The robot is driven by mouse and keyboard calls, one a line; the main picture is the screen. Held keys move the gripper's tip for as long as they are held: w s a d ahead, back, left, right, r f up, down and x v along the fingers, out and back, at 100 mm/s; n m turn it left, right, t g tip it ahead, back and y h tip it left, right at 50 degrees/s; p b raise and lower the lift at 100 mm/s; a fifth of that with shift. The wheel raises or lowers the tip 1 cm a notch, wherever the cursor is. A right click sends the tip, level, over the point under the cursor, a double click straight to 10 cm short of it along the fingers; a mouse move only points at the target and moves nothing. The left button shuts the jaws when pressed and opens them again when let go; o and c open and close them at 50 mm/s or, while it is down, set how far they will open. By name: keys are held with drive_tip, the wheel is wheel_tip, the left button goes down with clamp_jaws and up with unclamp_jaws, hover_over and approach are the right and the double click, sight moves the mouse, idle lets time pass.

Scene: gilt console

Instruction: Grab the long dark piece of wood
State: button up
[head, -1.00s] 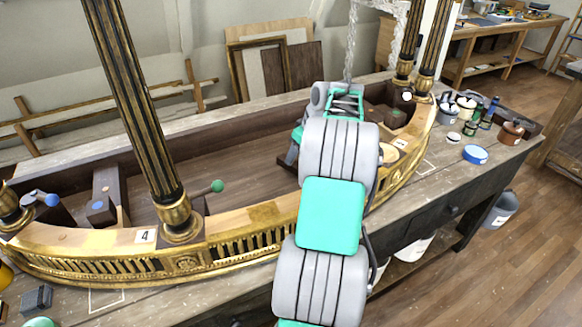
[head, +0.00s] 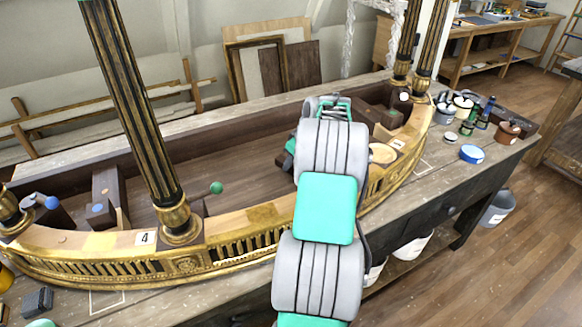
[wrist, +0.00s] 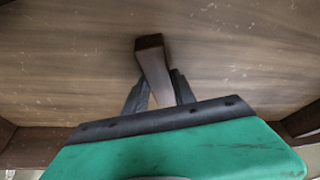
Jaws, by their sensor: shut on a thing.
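The long dark piece of wood (wrist: 153,66) shows in the wrist view as a dark brown bar with a squared end. My gripper (wrist: 158,88) has one dark finger on each side of the bar and is shut on it. The far end of the bar sticks out past the fingertips, over the brown wooden floor of the console. I cannot tell whether the bar touches that floor.
The gilt console (head: 262,215) has a raised curved front rim and fluted columns (head: 128,105). Dark blocks (head: 106,192) sit at the left inside.

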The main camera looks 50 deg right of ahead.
clamp_jaws()
